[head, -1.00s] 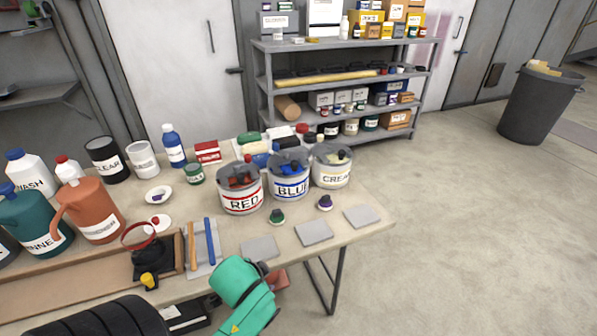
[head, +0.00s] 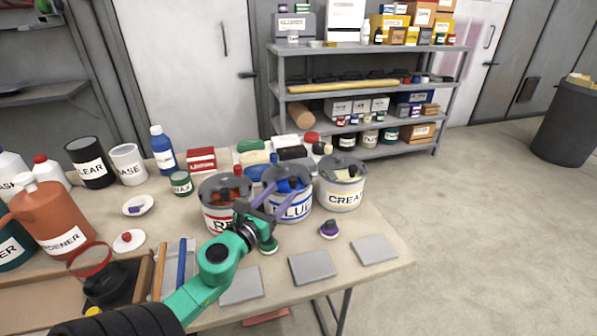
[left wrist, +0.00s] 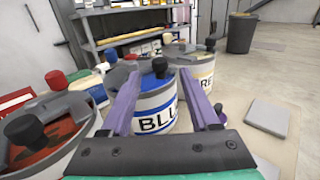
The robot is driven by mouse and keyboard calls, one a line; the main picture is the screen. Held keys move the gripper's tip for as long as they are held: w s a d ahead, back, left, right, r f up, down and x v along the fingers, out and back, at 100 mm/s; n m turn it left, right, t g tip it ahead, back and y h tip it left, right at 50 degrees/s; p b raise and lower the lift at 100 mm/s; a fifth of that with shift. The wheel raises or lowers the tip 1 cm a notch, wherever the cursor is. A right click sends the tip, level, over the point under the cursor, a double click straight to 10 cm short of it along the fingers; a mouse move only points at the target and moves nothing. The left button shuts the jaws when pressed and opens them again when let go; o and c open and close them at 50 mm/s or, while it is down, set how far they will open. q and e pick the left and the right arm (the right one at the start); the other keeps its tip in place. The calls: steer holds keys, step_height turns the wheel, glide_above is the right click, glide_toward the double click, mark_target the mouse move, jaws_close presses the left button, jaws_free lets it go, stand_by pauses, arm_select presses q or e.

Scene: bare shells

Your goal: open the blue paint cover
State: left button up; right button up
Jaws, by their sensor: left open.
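The blue paint can (head: 292,209) stands on the table between the red can (head: 217,217) and the cream can (head: 342,195). Its grey cover (head: 290,174) has a dark knob and an opening showing blue. My left gripper (head: 272,200) is open in front of the blue can, its purple fingers pointing at it. I cannot tell whether the fingers touch the can. My right gripper is not in view.
A green-topped item (head: 268,247) and a purple-topped item (head: 329,229) stand in front of the cans. Grey flat tiles (head: 312,268) lie along the front edge. An orange jug (head: 52,218) and bottles stand at left. A shelf (head: 360,90) stands behind.

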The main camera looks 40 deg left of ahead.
mark_target(295, 178)
arm_select(q)
steer(key=w, duration=0.3)
steer(key=w+a, duration=0.1)
steer(key=w, duration=0.2)
steer(key=w+p, duration=0.1)
steer(key=w, duration=0.2)
steer(key=shift+w+a, duration=0.2)
steer(key=shift+a, duration=0.2)
steer(key=shift+w+f, duration=0.15)
steer(key=shift+w, duration=0.2)
jaws_close()
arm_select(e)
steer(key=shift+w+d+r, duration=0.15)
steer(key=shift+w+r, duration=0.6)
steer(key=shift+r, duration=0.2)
arm_select(q)
steer(key=shift+s, duration=0.1)
